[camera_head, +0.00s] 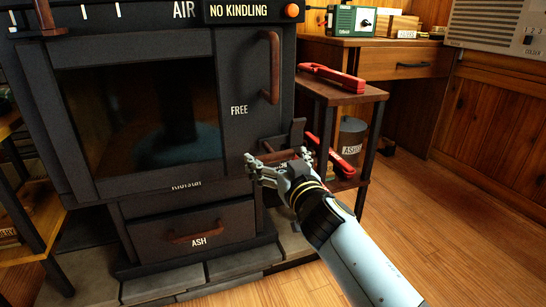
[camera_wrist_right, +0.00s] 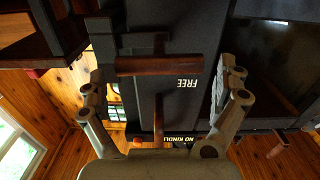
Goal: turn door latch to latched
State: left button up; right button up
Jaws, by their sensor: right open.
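The door latch (camera_head: 277,156) is a short reddish-brown wooden bar, roughly horizontal, low on the right side of the black stove door (camera_head: 232,150). The word FREE is printed on the door above it. My right gripper (camera_head: 280,158) is open in front of the latch, one finger towards each end of the bar. In the right wrist view the latch (camera_wrist_right: 158,65) lies across the space between the two open fingers (camera_wrist_right: 165,88), and I cannot tell whether they touch it. The door's upright handle (camera_head: 273,68) is higher up. My left gripper is not in view.
A side shelf (camera_head: 345,92) with red tongs (camera_head: 333,77) stands right of the stove. A grey ash bucket (camera_head: 351,137) sits on its lower level. The ash drawer (camera_head: 195,236) is below the door. Open wooden floor (camera_head: 450,230) lies to the right.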

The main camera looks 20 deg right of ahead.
jog(key=shift+w, duration=1.2)
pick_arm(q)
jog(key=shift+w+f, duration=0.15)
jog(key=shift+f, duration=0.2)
pick_arm(e)
jog(key=c, duration=1.5)
jog(key=shift+m, duration=0.3)
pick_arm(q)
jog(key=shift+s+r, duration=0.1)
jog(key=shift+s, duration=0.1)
